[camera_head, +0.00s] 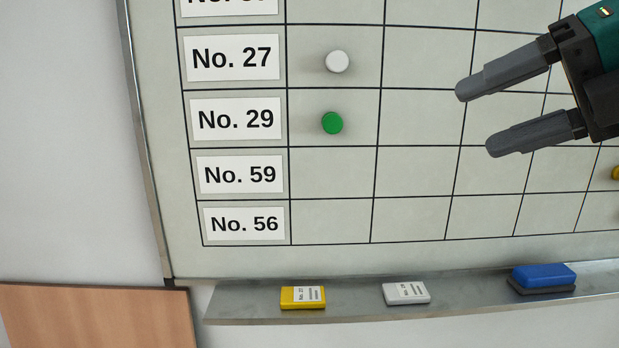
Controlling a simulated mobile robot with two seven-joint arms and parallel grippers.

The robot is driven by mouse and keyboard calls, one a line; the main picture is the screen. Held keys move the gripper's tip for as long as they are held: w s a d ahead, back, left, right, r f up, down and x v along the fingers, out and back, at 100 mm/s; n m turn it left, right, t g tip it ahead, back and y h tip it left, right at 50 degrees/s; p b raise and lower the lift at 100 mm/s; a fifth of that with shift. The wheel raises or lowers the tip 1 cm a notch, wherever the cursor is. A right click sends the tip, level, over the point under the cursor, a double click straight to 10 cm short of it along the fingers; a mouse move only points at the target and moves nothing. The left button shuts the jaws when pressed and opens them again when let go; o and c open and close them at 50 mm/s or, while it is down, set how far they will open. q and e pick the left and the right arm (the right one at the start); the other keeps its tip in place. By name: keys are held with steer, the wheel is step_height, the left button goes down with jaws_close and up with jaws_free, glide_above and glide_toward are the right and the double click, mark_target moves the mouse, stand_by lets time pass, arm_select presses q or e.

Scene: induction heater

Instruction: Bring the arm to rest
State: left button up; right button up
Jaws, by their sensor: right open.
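My right gripper (475,118) comes in from the upper right with its two grey fingers apart. It is open and empty, in front of the whiteboard (330,220). A white round magnet (337,61) is in the first cell of the No. 27 row. A green round magnet (332,123) is in the first cell of the No. 29 row. Both magnets are left of the fingers and apart from them. My left gripper does not show.
A metal ledge (360,302) runs below the board. It holds a yellow labelled box (302,298), a white labelled box (406,293) and a blue eraser (543,275). A yellow magnet (616,173) is cut off at the right edge. A wooden panel (95,318) stands lower left.

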steer(key=w+a+f+g+y, duration=0.1)
steer(key=a+f+g+y, duration=0.5)
steer(key=a+f+y, duration=0.4)
steer(key=w+d+f+m+t+h, duration=0.4)
steer(key=f+m+t, duration=0.3)
steer(key=m+t, duration=0.3)
steer(key=w+d+f+m+t+h, duration=0.3)
steer(key=f+m+t, duration=0.45)
steer(key=m, duration=0.45)
steer(key=s+d+f+m+g+h, duration=0.15)
steer(key=f+m+h, duration=0.25)
steer(key=f, duration=0.5)
steer(key=s+d+f+m+g+h, duration=0.1)
steer(key=s+d+f+m+h, duration=0.15)
steer(key=f+h, duration=0.45)
steer(key=s+f+m+g, duration=0.1)
steer(key=s+f+g, duration=0.2)
steer(key=s+f, duration=0.3)
steer(key=s+a+f+m+g, duration=0.1)
steer(key=s+f+m+g, duration=0.1)
steer(key=s+f, duration=0.4)
step_height(320, 180, down, 5)
steer(key=shift+a+r+g, duration=0.15)
steer(key=shift+a+g, duration=0.15)
steer(key=shift+g, duration=0.1)
